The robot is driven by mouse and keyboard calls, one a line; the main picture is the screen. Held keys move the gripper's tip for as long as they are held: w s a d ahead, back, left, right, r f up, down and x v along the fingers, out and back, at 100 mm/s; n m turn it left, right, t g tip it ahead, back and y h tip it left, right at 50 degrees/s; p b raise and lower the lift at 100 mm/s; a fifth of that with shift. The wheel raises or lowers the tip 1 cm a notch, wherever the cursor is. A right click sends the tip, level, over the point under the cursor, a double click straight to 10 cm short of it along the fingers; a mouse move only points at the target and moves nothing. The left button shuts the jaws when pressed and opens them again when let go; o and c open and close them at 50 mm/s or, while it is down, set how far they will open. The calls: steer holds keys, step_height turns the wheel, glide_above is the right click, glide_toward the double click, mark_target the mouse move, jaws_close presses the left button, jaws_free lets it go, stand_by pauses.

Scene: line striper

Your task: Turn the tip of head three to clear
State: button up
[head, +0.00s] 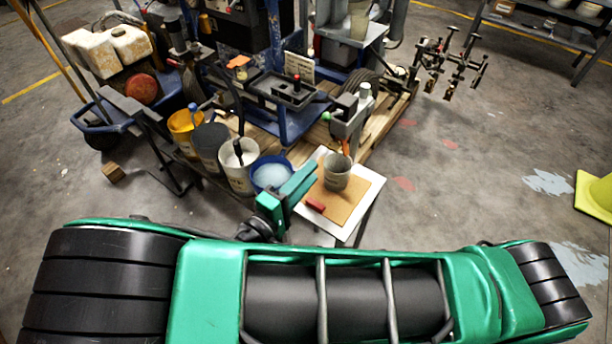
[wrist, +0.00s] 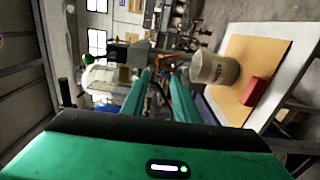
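The black rack of spray heads (head: 450,65) stands out from the right end of the line striper (head: 350,60) in the head view. Several heads hang from it, with small pale or brassy ends near the floor. Which one is head three, and how its tip is turned, is too small to tell. My gripper (head: 304,176) has green fingers and is well apart from the rack, at the near left of it, beside a small white-edged table. In the wrist view my gripper (wrist: 160,76) shows a gap between its fingers, with nothing held.
The small table (head: 368,190) holds a grey pot (head: 337,172) and a red block (head: 315,205), close right of my gripper. Several buckets, including a blue one (head: 271,174), stand left. A yellow-green cone base (head: 597,195) is at right. Floor between table and rack is open.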

mark_target(332, 150)
steer(key=x, duration=0.9)
steer(key=shift+w, duration=0.25)
steer(key=shift+d, duration=0.15)
stand_by(0.6)
jaws_close()
